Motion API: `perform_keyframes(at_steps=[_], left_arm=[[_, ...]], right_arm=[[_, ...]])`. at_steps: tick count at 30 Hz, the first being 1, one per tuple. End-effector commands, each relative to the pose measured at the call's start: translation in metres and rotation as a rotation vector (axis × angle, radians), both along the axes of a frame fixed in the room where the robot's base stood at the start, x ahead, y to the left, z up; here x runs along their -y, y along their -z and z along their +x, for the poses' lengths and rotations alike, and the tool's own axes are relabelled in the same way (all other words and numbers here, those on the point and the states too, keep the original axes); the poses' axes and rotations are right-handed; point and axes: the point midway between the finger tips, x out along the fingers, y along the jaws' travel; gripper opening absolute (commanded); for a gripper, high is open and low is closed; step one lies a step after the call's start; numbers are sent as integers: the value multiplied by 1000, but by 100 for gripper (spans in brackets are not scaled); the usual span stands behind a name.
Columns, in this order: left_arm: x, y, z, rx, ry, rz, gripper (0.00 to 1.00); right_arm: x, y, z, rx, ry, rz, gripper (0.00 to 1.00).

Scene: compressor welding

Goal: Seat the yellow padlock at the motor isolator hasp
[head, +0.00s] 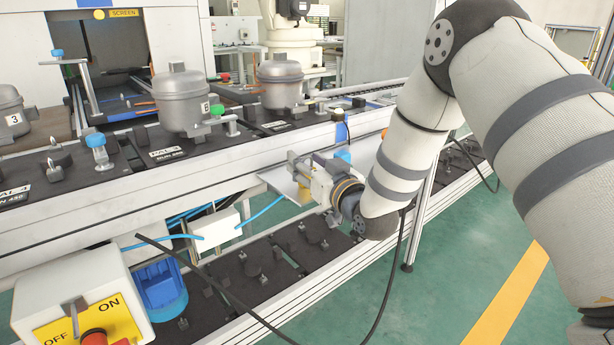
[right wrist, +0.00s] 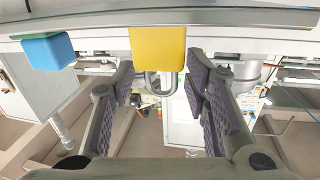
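The yellow padlock (right wrist: 158,47) shows in the right wrist view at the top middle, with its grey shackle (right wrist: 161,88) pointing down in the picture. The fingers of my right gripper (right wrist: 161,82) stand apart on either side of it, with a gap beside the shackle. In the head view my right gripper (head: 306,182) is at the small shelf on the front of the conveyor frame. The motor isolator (head: 75,295) is at the bottom left, with a yellow OFF/ON plate, red knob and grey hasp (head: 75,307). My left gripper is out of view.
A blue block with a green top (right wrist: 48,50) is left of the padlock in the wrist view. A white shelf plate (head: 283,184) lies by the gripper. A blue motor (head: 160,290) stands beside the isolator. A black cable (head: 215,287) crosses the lower conveyor. Grey compressors stand above.

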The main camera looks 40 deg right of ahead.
Motion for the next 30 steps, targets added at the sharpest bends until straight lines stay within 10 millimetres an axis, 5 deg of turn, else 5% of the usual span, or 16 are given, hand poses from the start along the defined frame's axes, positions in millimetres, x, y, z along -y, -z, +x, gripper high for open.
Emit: perform_keyframes(at_steps=[1, 4, 14, 20, 26, 30], left_arm=[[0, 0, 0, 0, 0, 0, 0], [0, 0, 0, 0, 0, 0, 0], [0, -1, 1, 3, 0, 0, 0], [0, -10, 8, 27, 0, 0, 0], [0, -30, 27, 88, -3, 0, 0], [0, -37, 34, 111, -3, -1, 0]], right_arm=[[0, 0, 0, 0, 0, 0, 23], [0, 0, 0, 0, 0, 0, 1], [0, -4, 0, 2, 0, 0, 0], [-1, -42, -2, 10, 0, 0, 0], [-33, -103, -39, 17, -3, -1, 0], [-61, -117, -72, 8, -4, -2, 0]])
